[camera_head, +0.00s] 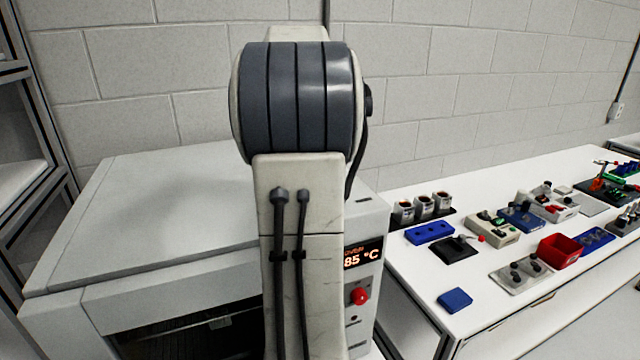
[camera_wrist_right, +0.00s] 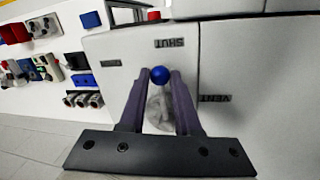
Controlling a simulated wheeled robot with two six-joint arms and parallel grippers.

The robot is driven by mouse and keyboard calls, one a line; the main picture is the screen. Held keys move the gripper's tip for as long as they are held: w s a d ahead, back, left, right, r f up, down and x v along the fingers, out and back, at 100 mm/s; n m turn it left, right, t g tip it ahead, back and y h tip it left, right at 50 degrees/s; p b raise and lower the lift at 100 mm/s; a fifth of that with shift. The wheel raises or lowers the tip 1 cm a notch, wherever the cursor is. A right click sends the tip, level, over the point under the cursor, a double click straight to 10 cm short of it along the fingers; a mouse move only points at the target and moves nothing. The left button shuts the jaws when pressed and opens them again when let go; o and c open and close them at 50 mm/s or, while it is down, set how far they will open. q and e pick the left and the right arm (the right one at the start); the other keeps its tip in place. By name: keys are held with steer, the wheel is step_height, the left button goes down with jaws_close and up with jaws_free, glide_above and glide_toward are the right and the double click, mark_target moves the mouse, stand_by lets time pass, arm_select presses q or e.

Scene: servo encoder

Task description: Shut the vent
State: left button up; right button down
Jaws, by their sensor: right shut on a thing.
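The vent control is on the side of a white oven (camera_head: 160,200). In the right wrist view, which is upside down, its blue ball knob (camera_wrist_right: 160,75) sits between the fingertips of my right gripper (camera_wrist_right: 161,74). The gripper is shut on this knob. A pale grey part, perhaps the lever, shows between the fingers behind the ball. The SHUT label (camera_wrist_right: 169,43) is just above the knob in this picture, and the VENT label (camera_wrist_right: 215,98) is to its right. The head view hides the right gripper and knob behind my arm. My left gripper is not in view.
The oven front has a lit display (camera_head: 362,256) reading 85 °C and a red button (camera_head: 359,296). A white bench (camera_head: 400,265) to the right carries a red bin (camera_head: 560,252), a blue block (camera_head: 455,299) and several small devices. A block wall stands behind.

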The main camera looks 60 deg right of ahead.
steer(key=c, duration=0.6)
jaws_free()
steer(key=shift+a, duration=0.1)
steer(key=shift+c, duration=0.2)
step_height(320, 180, up, 10)
steer(key=w+a, duration=0.1)
steer(key=shift+w+a+r, duration=0.15)
steer(key=shift+w, duration=0.1)
